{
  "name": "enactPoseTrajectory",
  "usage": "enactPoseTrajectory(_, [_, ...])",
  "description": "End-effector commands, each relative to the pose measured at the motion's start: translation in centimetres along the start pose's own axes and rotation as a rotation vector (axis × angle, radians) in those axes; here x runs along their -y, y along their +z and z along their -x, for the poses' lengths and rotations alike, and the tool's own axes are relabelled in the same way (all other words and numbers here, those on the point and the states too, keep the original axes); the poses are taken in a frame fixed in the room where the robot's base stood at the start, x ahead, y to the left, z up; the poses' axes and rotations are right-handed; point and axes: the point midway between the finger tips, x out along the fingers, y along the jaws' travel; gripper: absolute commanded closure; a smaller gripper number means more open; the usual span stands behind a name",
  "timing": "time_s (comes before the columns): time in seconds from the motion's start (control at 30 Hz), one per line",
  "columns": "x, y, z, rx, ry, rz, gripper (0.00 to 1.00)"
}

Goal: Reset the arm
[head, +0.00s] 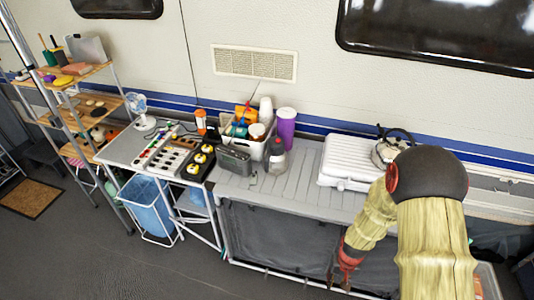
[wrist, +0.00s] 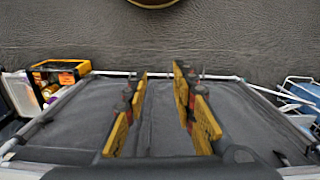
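My arm reaches out on the right side of the head view, and its end, my gripper (head: 347,265), hangs low in front of the counter's dark fabric front. In the wrist view my gripper (wrist: 160,105) shows its two yellow-padded fingers standing well apart. Nothing is between them. Behind them lie a dark grey fabric panel (wrist: 75,125) with a pale frame and, above it, the grey floor (wrist: 230,40).
The grey slatted counter (head: 300,192) holds a white case (head: 345,165), a filled bin (head: 257,147) and a purple cylinder (head: 286,128). A side table with a fan (head: 140,108), a blue bin (head: 148,205) and a shelf rack (head: 85,70) stand left. Floor at lower left is clear.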

Motion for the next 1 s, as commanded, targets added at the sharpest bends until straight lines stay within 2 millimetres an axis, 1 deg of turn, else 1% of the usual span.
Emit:
enactPoseTrajectory(0.03, [0.3, 0.1, 2.5, 0.008, -0.001, 0.01, 0.73])
enactPoseTrajectory(0.07, [0.5, 0.3, 4.0, 0.018, -0.001, 0.016, 0.73])
enactPoseTrajectory(0.1, [0.7, 0.8, 5.9, 0.031, -0.001, 0.023, 0.73])
enactPoseTrajectory(0.3, [1.6, 4.0, 14.8, 0.055, 0.0, 0.06, 0.73])
enactPoseTrajectory(0.4, [1.9, 5.9, 18.7, 0.043, 0.002, 0.079, 0.73])
enactPoseTrajectory(0.5, [2.1, 7.8, 22.0, 0.012, 0.002, 0.096, 0.73])
enactPoseTrajectory(0.6, [2.4, 9.6, 24.9, -0.039, 0.001, 0.114, 0.73])
enactPoseTrajectory(0.7, [2.6, 11.1, 27.5, -0.115, -0.002, 0.131, 0.73])
enactPoseTrajectory(1.0, [3.6, 12.4, 34.3, -0.433, -0.031, 0.174, 0.73])
